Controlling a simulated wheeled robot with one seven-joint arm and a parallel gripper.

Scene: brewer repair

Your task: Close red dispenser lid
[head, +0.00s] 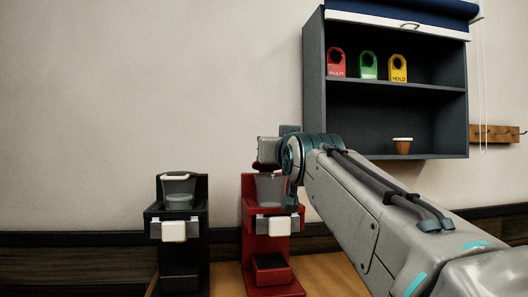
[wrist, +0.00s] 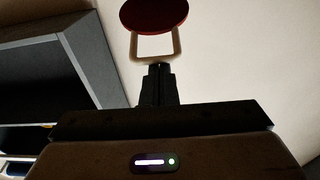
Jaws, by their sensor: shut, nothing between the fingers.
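The red dispenser (head: 268,235) stands on the wooden counter, with a clear container in its upper part. Its top is partly hidden by my wrist and arm. In the wrist view, the round red lid (wrist: 155,14) shows at the top edge, with a pale loop handle (wrist: 154,46) on the side toward me. My gripper (wrist: 158,70) is shut and empty, its fingertips right at the handle's near bar. I cannot tell whether they touch it. In the head view, the fingertips are not clearly visible.
A black dispenser (head: 180,235) stands to the left of the red one. A dark wall cabinet (head: 313,100) at upper right holds red (head: 336,66), green (head: 369,68) and yellow (head: 398,70) tags and a small brown cup (head: 402,146). The wall above the black dispenser is clear.

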